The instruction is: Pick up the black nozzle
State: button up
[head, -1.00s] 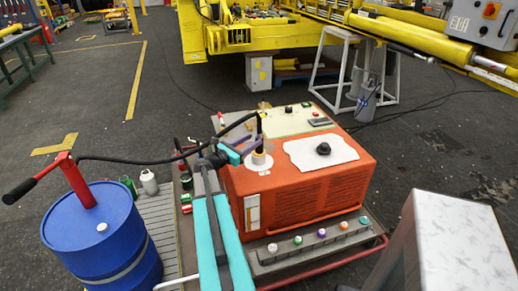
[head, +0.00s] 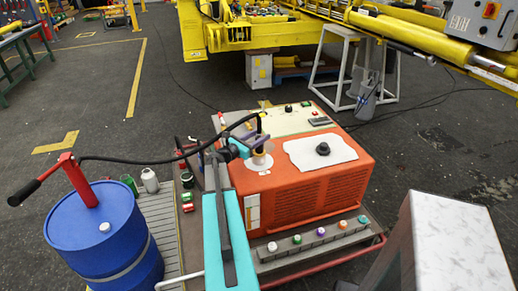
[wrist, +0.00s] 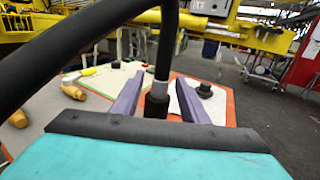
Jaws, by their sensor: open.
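The black nozzle (wrist: 157,104) hangs at the end of a thick black hose, below a grey collar, in the wrist view. In the head view its upper part (head: 259,124) stands above a white round holder (head: 260,161) on the orange machine. My gripper (wrist: 160,80) is open, its two purple fingers on either side of the nozzle and collar, with gaps visible on both sides. In the head view my gripper (head: 252,142) is beside the nozzle, above the machine's left edge. The nozzle's lower end is hidden behind my gripper's body in the wrist view.
The orange machine (head: 310,188) carries a white sheet (head: 300,148) with a black knob (head: 323,149). A blue drum (head: 103,230) with a red-handled pump stands at left. The hose arcs across the wrist view. Open floor lies behind the drum.

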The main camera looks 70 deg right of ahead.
grip_shut()
jog(key=shift+r, duration=0.2)
dwell(0.5)
jog(key=shift+r+b, duration=0.95)
jog(key=shift+r, duration=3.9)
